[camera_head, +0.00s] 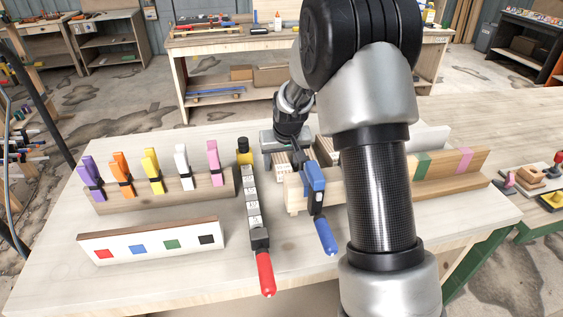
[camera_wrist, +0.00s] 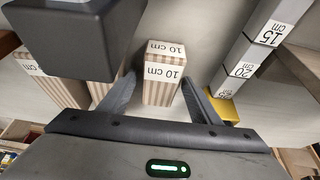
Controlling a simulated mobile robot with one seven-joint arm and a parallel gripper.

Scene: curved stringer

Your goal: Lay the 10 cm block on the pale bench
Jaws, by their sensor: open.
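The 10 cm block (camera_wrist: 163,80) is a striped light-wood block with white "10 cm" labels on two faces. In the wrist view it shows between the two fingers of my gripper (camera_wrist: 160,88), which are spread with a gap on each side. In the head view my gripper (camera_head: 285,148) is low over the middle of the pale bench (camera_head: 190,270), partly hidden behind a blue-handled clamp. A striped block end (camera_head: 283,164) shows under it there, its label too small to read. Whether the block rests on the bench surface is hard to tell.
A blue clamp (camera_head: 315,190) grips a wooden board (camera_head: 335,192). A rack of coloured clamps (camera_head: 160,192) stands left. Another striped block (camera_wrist: 38,72) is left in the wrist view.

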